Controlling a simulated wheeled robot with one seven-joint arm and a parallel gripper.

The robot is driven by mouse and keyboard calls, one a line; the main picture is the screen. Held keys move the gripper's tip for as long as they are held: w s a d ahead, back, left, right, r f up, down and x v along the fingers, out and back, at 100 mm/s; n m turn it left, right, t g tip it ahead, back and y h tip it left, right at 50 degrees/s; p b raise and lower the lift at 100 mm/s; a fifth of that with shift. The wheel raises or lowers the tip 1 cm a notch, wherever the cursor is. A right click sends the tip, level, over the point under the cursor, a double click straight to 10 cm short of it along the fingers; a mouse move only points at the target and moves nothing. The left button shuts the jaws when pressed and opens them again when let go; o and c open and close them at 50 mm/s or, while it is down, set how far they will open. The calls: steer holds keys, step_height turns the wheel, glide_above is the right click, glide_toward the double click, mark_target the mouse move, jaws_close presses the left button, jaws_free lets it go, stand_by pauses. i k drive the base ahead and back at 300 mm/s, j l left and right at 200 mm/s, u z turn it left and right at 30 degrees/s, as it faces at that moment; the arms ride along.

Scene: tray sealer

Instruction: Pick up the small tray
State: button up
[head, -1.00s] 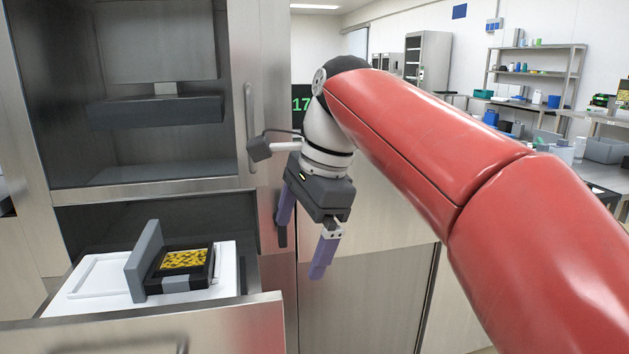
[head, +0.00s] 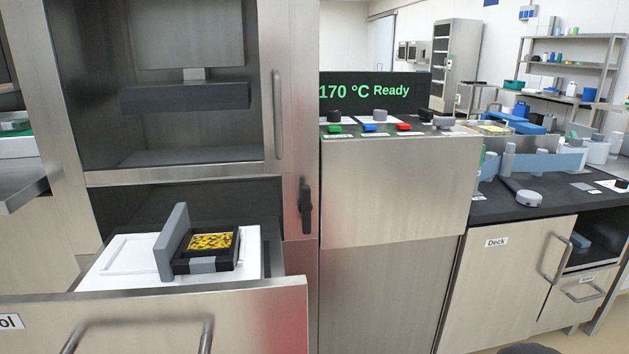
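A small black tray (head: 182,264) with yellow, dark-speckled contents sits in the open drawer at the lower left. It rests on a white base (head: 251,262). A grey upright plate (head: 170,245) stands close along its left side, and a grey tab shows at its front edge. My gripper is not in view, and nothing of mine touches the tray.
The drawer front (head: 240,318) with its bar handle juts out toward me. Above is the sealer's open chamber with a dark block (head: 185,97). A control panel with knobs and coloured buttons stands right of it; the display (head: 375,92) reads "170 °C Ready". A cluttered deck (head: 545,208) lies farther right.

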mark_target(206, 250)
steer(key=j+u, duration=0.2)
steer(key=u, duration=0.3)
steer(key=k+j+u, duration=0.1)
steer(key=j+u, duration=0.15)
steer(key=u, duration=0.2)
